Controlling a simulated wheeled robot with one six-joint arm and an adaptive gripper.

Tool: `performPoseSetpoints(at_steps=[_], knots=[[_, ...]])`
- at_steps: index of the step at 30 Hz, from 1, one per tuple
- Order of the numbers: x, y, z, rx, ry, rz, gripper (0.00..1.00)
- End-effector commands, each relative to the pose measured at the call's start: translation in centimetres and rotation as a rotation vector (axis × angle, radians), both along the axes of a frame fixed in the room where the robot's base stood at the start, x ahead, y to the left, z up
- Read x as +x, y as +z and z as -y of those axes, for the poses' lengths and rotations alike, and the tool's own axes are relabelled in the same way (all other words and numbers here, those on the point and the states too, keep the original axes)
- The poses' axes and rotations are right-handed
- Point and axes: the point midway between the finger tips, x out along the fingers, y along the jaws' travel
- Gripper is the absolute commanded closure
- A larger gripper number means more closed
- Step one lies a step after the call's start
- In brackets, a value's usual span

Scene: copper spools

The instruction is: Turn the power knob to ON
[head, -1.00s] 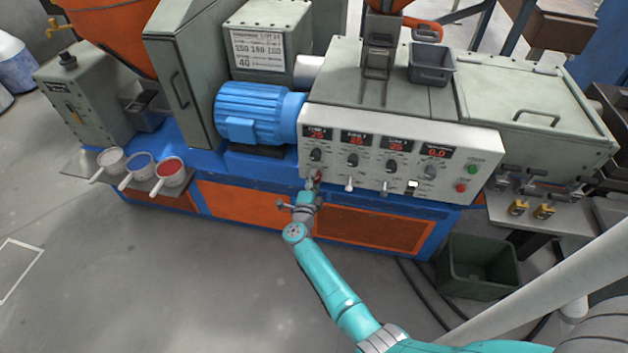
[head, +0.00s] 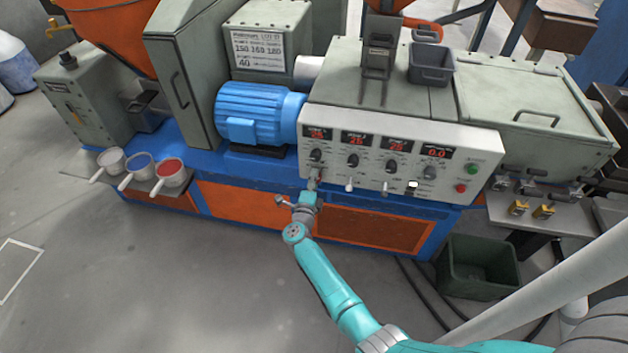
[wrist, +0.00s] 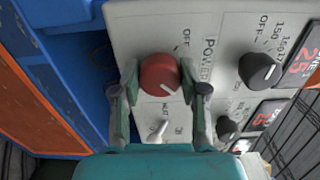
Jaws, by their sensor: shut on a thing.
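The red power knob (wrist: 158,72) is on the white control panel (wrist: 185,22), beside the word POWER, in the wrist view. Its white pointer line points toward the lower right of that view. My gripper (wrist: 159,90) has one finger on each side of the knob and is shut on it. In the head view my gripper (head: 314,184) is at the lower left of the control panel and covers the knob there.
A black knob (wrist: 258,69) marked OFF and a metal toggle switch (wrist: 157,131) are close to the fingers. More dials and red displays (head: 356,138) fill the panel. A blue motor (head: 258,115) stands at its left. The floor in front is clear.

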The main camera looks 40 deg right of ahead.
Motion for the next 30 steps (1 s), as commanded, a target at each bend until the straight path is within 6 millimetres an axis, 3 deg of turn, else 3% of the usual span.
performPoseSetpoints(at_steps=[1,3,16,30], knots=[[-0.1,-0.1,0.0,0.002,-0.002,0.000,0.50],[-0.1,-0.1,0.0,0.001,-0.002,-0.001,0.32],[-0.5,-0.1,-0.6,0.001,0.000,-0.001,0.32],[-5.7,-0.1,-7.3,0.001,0.002,-0.002,0.32]])
